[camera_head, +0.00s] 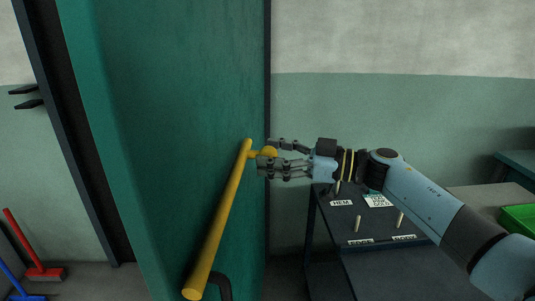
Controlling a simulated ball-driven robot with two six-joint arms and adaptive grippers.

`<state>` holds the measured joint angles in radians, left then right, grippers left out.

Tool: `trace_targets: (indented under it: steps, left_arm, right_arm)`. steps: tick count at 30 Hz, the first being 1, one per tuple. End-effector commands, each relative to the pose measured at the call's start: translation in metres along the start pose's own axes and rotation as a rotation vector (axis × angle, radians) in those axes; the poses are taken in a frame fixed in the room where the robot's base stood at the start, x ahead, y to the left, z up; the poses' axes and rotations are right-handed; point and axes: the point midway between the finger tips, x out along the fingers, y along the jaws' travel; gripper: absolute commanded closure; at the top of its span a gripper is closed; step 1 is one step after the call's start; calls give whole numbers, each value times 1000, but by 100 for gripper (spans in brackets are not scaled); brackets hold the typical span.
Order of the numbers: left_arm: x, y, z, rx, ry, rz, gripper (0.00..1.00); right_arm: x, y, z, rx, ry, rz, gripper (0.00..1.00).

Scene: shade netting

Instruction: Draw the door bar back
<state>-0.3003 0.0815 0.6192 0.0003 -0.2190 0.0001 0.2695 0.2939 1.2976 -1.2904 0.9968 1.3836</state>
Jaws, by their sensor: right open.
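The yellow door bar (222,220) slants across the face of the green door (170,120). Its far upper end has a short yellow stub that reaches the door's edge. Its near lower end is thick and close to me, with a dark curved bracket (222,284) beside it. My right gripper (264,155) comes in from the right, with open dark fingers around or beside the yellow stub at the bar's upper end. I cannot tell whether the fingers touch it. My left gripper is not in view.
A dark table (375,270) with upright pegs and white labels, including HEM, stands below my right arm. A green tray (519,217) is at the far right. A red broom (38,270) and a blue handle stand at the left. Dark fittings (27,97) show on the left wall.

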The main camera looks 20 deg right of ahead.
Motion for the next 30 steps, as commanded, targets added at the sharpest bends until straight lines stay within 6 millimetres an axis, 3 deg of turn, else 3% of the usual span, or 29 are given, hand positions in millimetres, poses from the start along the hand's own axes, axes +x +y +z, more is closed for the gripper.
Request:
trace_targets:
  steps: [9,15,30]
  left_arm:
    - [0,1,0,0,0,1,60]
    - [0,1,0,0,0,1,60]
    - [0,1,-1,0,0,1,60]
  right_arm:
    - [-71,0,1,-1,-6,-1,40]
    - [-99,0,0,-1,-2,-1,40]
    - [-106,0,0,-1,0,0,40]
